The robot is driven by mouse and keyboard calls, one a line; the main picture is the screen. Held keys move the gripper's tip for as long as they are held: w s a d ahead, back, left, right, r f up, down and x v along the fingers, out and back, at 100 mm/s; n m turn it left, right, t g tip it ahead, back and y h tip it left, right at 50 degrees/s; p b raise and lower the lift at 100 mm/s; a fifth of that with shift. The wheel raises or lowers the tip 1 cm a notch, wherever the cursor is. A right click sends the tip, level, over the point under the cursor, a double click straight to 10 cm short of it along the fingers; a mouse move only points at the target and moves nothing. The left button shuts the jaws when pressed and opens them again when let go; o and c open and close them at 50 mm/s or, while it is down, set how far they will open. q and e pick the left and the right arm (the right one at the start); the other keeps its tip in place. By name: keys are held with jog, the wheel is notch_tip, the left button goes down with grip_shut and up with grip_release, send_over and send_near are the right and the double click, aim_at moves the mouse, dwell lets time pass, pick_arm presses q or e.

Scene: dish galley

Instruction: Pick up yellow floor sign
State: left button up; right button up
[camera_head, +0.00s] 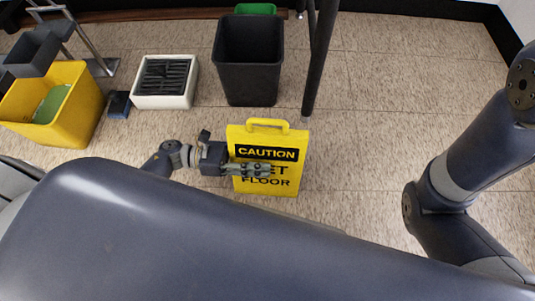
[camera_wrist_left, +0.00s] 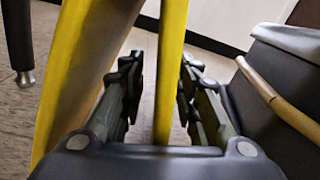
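In the left wrist view, one yellow panel of the sign (camera_wrist_left: 171,60) runs between the two fingers of my left gripper (camera_wrist_left: 162,92). A gap shows between the left finger and that panel, so the gripper is open around it. The other panel lies outside the fingers to the left. My right arm shows at the right of the head view; its gripper is out of frame.
A black bin (camera_head: 248,75) stands behind the sign beside a dark post (camera_head: 320,60). A white tub with a black grate (camera_head: 165,102) and a yellow mop bucket (camera_head: 88,105) are to the left. The floor right of the sign is clear.

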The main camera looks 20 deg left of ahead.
pick_arm(q)
grip_shut()
jog(key=shift+r, duration=0.1)
jog(key=shift+w+r, duration=0.1)
